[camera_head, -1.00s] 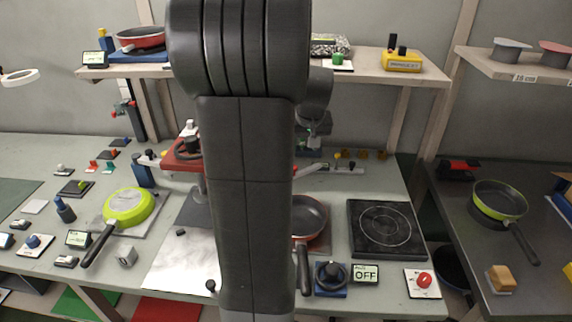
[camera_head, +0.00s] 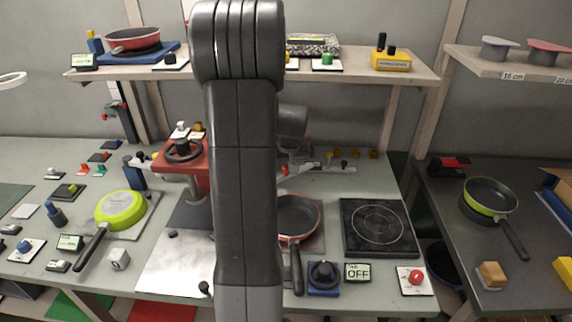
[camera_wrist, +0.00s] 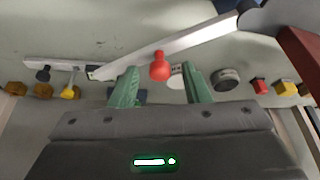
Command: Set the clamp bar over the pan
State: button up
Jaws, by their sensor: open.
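The clamp bar (camera_wrist: 185,43) is a long pale bar with an upright red knob (camera_wrist: 159,67). In the wrist view it runs slantwise from a dark joint (camera_wrist: 262,14) at upper right to lower left. My gripper (camera_wrist: 162,82) has its two green fingers apart, one on each side of the red knob; whether they touch it I cannot tell. A dark pan (camera_head: 297,218) with an orange rim sits on the table right of my arm in the head view, partly hidden by my arm. In that view my fingers are hidden.
A black hot plate (camera_head: 378,226) lies right of the pan. A dial box (camera_head: 322,279), an OFF display (camera_head: 358,273) and a red button (camera_head: 416,278) stand in front. A red press (camera_head: 183,158) with a handwheel stands left of my arm. A green pan (camera_head: 121,210) lies further left.

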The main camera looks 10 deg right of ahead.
aim_at(290, 175)
grip_shut()
jog(key=shift+s, duration=0.1)
jog(key=s+m+h+b, duration=0.1)
jog(key=s+m+b, duration=0.1)
jog(key=m+b, duration=0.1)
jog(key=s+m+h+b, duration=0.1)
jog(key=s+m+b, duration=0.1)
jog(key=m, duration=0.1)
jog(key=s+m+g+h+b, duration=0.1)
jog(key=s+m+b, duration=0.1)
jog(key=s+b, duration=0.1)
jog(key=shift+s+a+f+m+b, duration=0.1)
jog(key=shift+a+f+m+b, duration=0.15)
jog(key=shift+a+m+b, duration=0.15)
jog(key=shift+s+a+r+m+g+h+b, duration=0.2)
jog(key=shift+s+a+m+g+b, duration=0.15)
jog(key=shift+s+m+b, duration=0.4)
jog(key=shift+s+a+r+m+g+h+b, duration=0.15)
jog(key=shift+s+a+m+g+b, duration=0.25)
jog(key=shift+m, duration=0.55)
jog(key=shift+f, duration=0.1)
grip_release()
